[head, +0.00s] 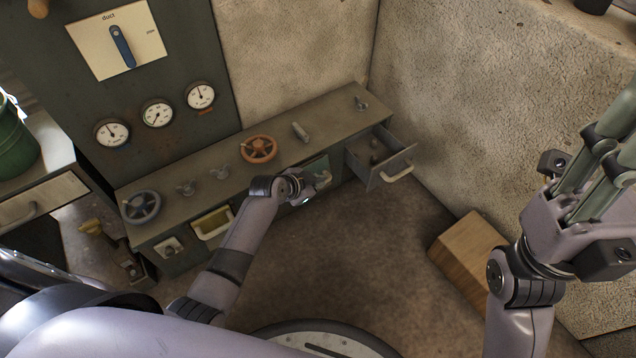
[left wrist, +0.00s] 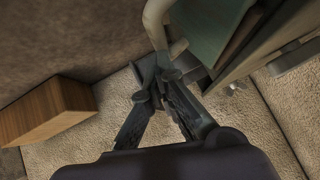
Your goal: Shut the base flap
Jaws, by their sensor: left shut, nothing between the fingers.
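The base flap, a teal panel (head: 316,166), is low on the front of the long grey-green bench, left of the open drawer. It shows at the top of the left wrist view (left wrist: 208,22), with a pale curved handle (left wrist: 158,22) beside it. My left gripper (head: 306,197) is in front of the flap and hides part of it. In the left wrist view its fingers (left wrist: 158,72) are shut and empty, close to the handle; I cannot tell whether they touch it. How far the flap stands open is unclear. My right gripper (head: 622,128) is raised at the right, fingertips partly cut off.
A drawer (head: 397,173) stands pulled out at the bench's right end. A yellowish bin (head: 212,224) is at the bench front, left of my arm. A wooden block (head: 468,250) lies by the right wall. Handwheels (head: 258,149) and knobs stand on the bench top. The floor between is clear.

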